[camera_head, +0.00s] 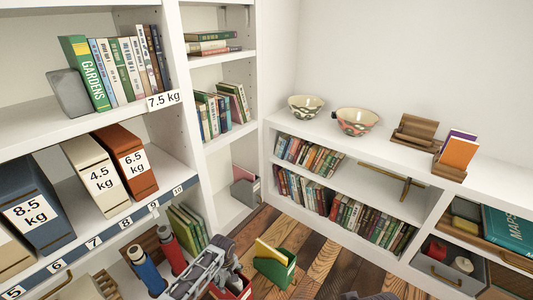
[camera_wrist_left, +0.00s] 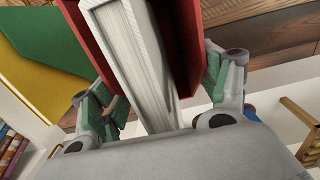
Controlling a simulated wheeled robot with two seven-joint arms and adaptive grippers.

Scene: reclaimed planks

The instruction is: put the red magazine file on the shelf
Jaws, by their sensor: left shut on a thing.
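The red magazine file (camera_head: 231,291) shows only in part at the bottom of the head view, behind my left arm. In the left wrist view the red file (camera_wrist_left: 182,45) has a block of white pages inside. My left gripper (camera_head: 232,266) is shut on it; in the wrist view a green-padded finger lies on each side of it. The shelf (camera_head: 181,156) with number labels 5 to 10 on its front edge holds several box files at its left and middle. Its right end, by labels 9 and 10, is bare.
A green file with yellow contents (camera_head: 275,268) stands just right of my left gripper. Blue (camera_head: 145,270) and red (camera_head: 172,250) bottles and green books (camera_head: 188,228) stand below. An upright panel closes the shelf's right side.

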